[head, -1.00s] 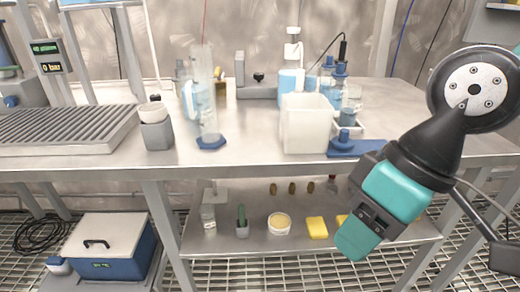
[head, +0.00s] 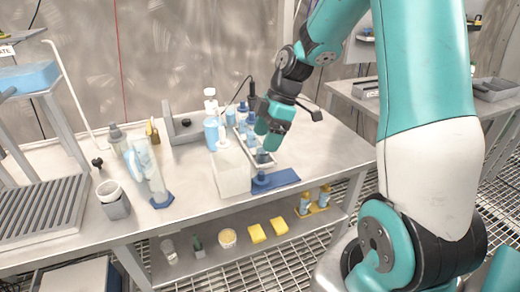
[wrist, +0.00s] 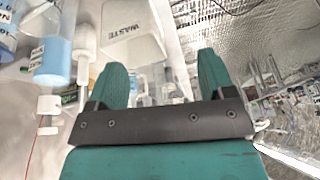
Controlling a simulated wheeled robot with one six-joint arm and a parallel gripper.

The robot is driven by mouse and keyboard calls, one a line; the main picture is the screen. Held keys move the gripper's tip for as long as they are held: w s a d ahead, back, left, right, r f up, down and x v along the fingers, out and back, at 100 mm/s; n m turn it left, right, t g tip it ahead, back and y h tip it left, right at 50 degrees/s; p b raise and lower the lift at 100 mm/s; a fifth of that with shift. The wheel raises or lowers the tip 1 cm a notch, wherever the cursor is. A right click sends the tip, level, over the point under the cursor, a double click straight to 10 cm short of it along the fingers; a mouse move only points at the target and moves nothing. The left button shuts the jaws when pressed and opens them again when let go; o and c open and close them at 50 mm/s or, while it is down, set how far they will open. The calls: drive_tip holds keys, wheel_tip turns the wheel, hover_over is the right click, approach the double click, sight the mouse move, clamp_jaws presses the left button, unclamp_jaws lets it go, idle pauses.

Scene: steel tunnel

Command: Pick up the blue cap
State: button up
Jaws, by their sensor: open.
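My gripper (head: 264,148) is over the middle of the bench, pointing down above the small bottles behind a blue plate (head: 286,178). In the wrist view my gripper (wrist: 164,80) shows two teal fingers spread apart, with nothing held between them. A small blue piece (head: 261,178), possibly the blue cap, is at the left end of the blue plate, in front of and below the fingers. Blue-topped bottles (head: 242,108) stand behind the gripper, so I cannot tell for certain which blue piece is the cap. No blue cap is clear in the wrist view.
A white bin (head: 231,174) stands close left of the gripper; its WASTE label shows in the wrist view (wrist: 128,28). A light-blue bottle (head: 211,132) stands behind it. A tall cylinder (head: 152,175) and grey cup (head: 114,201) are farther left. The bench's right end is clear.

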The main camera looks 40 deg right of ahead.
drive_tip(key=d+r+n+p, duration=0.1)
drive_tip(key=d+p, duration=0.2)
drive_tip(key=d, duration=0.4)
drive_tip(key=p, duration=0.2)
approach(262, 173)
drive_tip(key=shift+n, duration=0.3)
drive_tip(key=x, duration=0.5)
drive_tip(key=shift+s+d+f, duration=0.1)
drive_tip(key=shift+s+f, duration=0.05)
drive_tip(key=shift+f, duration=0.05)
drive_tip(key=shift+w+p+x, duration=0.1)
drive_tip(key=shift+p+x, duration=0.3)
drive_tip(key=shift+x, duration=0.95)
drive_tip(key=shift+w+p+x, duration=0.15)
drive_tip(key=shift+p+x, duration=0.2)
drive_tip(key=shift+x, duration=1)
drive_tip(key=shift+r, duration=0.15)
drive_tip(key=c, duration=0.9)
